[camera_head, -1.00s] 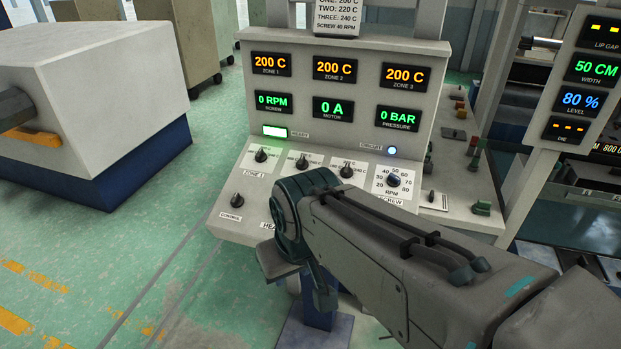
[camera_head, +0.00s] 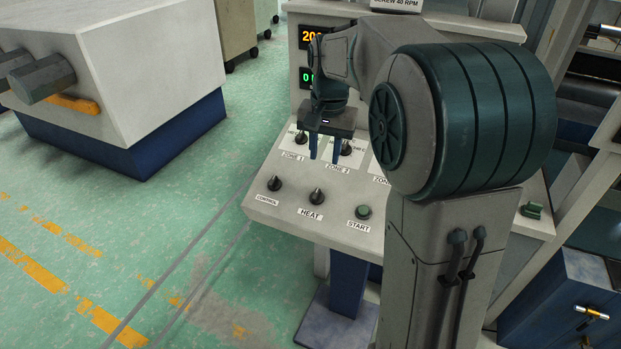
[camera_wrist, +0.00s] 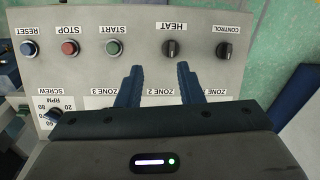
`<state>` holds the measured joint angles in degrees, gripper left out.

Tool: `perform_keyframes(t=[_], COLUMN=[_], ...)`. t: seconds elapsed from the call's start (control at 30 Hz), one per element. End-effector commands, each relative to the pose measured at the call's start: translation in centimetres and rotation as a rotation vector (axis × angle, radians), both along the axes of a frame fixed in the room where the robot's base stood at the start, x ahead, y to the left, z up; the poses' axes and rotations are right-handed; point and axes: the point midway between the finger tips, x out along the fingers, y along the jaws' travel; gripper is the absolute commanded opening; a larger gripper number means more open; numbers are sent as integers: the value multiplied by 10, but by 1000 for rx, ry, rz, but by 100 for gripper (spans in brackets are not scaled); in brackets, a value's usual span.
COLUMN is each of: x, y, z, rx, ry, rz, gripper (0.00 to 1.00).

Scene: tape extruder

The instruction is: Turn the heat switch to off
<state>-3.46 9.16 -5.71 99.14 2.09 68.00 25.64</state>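The heat switch is a black knob (camera_head: 316,197) above the HEAT label on the sloped lower panel, between the CONTROL knob and the START button. It also shows in the wrist view as a black knob (camera_wrist: 170,49) with its label upside down. My gripper (camera_head: 325,157) hangs over the zone knobs, above and behind the heat switch, apart from it. In the wrist view my two blue fingers (camera_wrist: 159,84) stand well apart with nothing between them, and the heat knob lies ahead of the gap. Which setting the knob points to is too small to tell.
The CONTROL knob (camera_head: 274,184) is left of the heat switch and the green START button (camera_head: 363,212) is right. Zone knobs (camera_head: 346,148) sit close to my fingers. STOP (camera_wrist: 70,48) and RESET (camera_wrist: 29,49) buttons show in the wrist view.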

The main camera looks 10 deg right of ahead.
Motion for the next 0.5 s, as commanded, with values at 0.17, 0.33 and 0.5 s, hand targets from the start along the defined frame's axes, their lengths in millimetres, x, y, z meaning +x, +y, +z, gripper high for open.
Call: perform_keyframes(t=[0.17,0.33,0.5], x=[42,59,61], y=[1,2,2], z=[-18,-26,-40], rx=[-5,-11,-11], ry=[48,66,72], rz=[-87,-127,-133], gripper=[34,34,34])
